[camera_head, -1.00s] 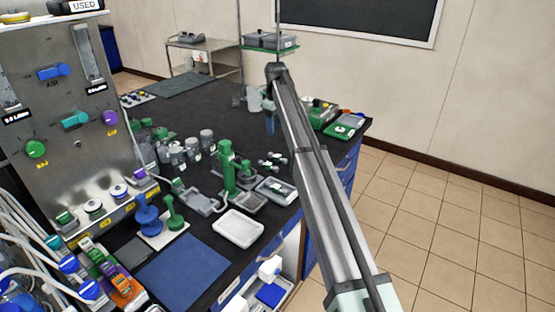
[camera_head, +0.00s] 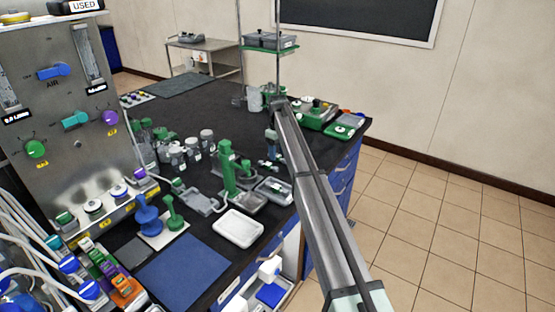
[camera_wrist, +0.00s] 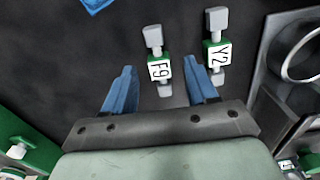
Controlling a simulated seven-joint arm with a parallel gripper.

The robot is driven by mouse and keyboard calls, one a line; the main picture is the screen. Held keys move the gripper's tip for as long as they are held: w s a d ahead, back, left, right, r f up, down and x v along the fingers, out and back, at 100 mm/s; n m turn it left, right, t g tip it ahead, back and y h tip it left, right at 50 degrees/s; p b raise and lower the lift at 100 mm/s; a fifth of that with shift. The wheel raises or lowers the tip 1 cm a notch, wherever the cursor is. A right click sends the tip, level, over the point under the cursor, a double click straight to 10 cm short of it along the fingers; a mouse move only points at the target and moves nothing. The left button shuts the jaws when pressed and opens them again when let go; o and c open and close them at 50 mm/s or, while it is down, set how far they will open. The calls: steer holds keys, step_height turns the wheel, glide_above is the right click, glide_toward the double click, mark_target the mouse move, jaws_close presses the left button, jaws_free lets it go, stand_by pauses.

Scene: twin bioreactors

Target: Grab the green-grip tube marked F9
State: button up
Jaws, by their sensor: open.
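The tube marked F9 (camera_wrist: 158,68) has a green grip, a white label and grey ends. In the wrist view it lies on the dark bench top between the two blue fingers of my gripper (camera_wrist: 162,78). The fingers are open and I see no contact with it; the height gap is hard to judge. A similar tube marked Y2 (camera_wrist: 216,52) lies just right of the right finger. In the head view my gripper (camera_head: 271,142) is low over the bench near its right side, and the labels there are too small to read.
A grey tray with a ring (camera_wrist: 290,65) stands to the right in the wrist view. In the head view, a green stand (camera_head: 228,168) and a white tray (camera_head: 238,224) are nearby. Green-and-grey devices (camera_head: 318,115) sit behind at the right edge.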

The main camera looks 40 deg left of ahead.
steer(key=shift+f, duration=0.6)
jaws_close()
